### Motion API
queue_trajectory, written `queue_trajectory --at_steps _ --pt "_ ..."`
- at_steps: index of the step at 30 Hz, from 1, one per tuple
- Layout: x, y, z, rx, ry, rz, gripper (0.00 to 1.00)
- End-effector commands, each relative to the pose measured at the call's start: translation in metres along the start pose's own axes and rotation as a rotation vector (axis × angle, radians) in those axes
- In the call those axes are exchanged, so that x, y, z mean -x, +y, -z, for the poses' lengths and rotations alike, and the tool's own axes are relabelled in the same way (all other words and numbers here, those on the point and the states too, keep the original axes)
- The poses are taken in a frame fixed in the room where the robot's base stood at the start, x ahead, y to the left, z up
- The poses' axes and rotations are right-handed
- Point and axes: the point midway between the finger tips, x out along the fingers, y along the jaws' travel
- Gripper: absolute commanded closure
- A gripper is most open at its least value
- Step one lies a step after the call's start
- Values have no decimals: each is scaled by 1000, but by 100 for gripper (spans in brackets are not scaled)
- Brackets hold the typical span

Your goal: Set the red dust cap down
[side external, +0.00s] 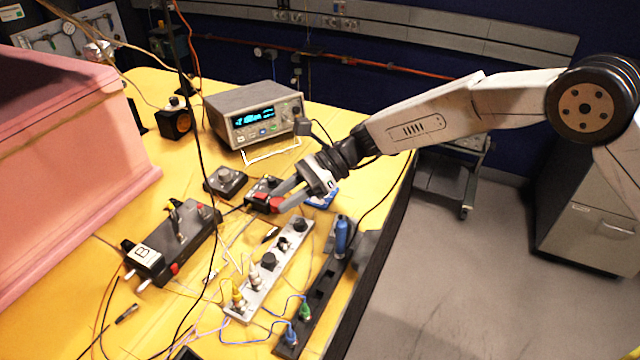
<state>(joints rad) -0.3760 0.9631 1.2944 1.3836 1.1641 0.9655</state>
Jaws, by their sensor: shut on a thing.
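My gripper (282,198) reaches in from the right above the yellow table. Its grey fingers are shut on the red dust cap (271,203), a small red piece at the fingertips. The cap appears just in front of a small black block (265,187); I cannot tell whether it touches the block or is held above the table. The fingers hide part of the cap.
A light grey strip (262,288) with several connectors and a black strip (318,293) with blue and green plugs lie in front. A black box marked B (152,256) stands left. A bench meter (255,115) stands behind. Loose cables cross the yellow table (70,290); pink foam walls the left.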

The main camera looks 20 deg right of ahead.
Motion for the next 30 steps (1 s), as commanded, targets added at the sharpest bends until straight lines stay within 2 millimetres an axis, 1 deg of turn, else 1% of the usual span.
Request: queue_trajectory --at_steps 5,8,18,21,26,30 --pt "0 0 1 -1 0 1 100" --pt "-2 0 6 -3 0 1 100" --pt "-17 0 42 -2 0 2 100" --pt "-19 0 46 -2 0 2 100" --pt "-19 0 47 -2 0 2 100" --pt "-22 0 55 -2 0 2 100"
